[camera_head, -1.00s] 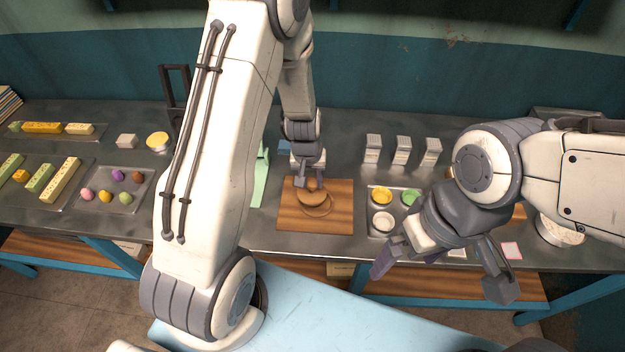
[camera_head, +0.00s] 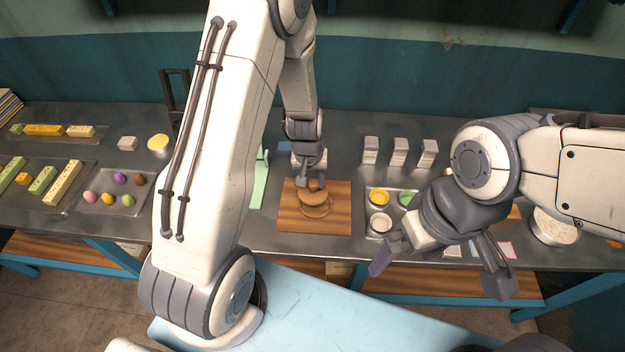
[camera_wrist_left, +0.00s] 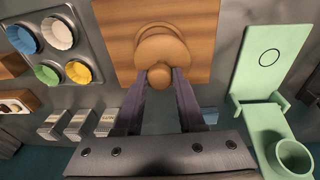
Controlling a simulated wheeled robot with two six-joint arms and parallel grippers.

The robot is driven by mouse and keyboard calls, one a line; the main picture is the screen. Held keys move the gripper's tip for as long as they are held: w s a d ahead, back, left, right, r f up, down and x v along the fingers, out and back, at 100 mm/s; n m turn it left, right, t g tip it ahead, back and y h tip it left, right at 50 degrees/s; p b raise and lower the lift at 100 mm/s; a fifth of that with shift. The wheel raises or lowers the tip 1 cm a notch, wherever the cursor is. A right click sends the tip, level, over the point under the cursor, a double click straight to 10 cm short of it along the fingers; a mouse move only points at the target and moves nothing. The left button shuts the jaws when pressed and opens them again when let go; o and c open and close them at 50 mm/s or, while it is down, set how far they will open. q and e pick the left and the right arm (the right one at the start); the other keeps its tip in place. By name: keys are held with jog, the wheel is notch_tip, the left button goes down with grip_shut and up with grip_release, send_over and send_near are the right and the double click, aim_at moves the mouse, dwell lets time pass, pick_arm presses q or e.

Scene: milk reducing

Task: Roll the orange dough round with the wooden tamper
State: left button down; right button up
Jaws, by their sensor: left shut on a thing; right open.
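A wooden tamper (camera_head: 313,198) with a round base and knob is over the wooden board (camera_head: 288,218). My left gripper (camera_head: 311,184) is shut on its knob. In the left wrist view, the fingers (camera_wrist_left: 160,78) close on either side of the knob, and the tamper base (camera_wrist_left: 165,50) is over the board (camera_wrist_left: 195,20). A round brownish-orange edge (camera_head: 317,212), likely the dough, shows partly beside and under the base; the rest is hidden. I cannot tell whether the tamper touches it. My right gripper (camera_head: 437,272) is open and empty, right of the board near the table's front edge.
A tray (camera_head: 366,212) with several coloured cups stands just right of the board. White cartons (camera_head: 399,152) stand behind it. A green stand (camera_head: 259,180) is close to the board's left. Trays of coloured pieces (camera_head: 118,205) lie further left; a white bowl (camera_head: 553,228) is far right.

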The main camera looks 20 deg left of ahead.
pick_arm(q)
jog(key=shift+r+p, duration=2.5)
jog(key=shift+r, duration=0.5)
jog(key=shift+f, duration=0.15)
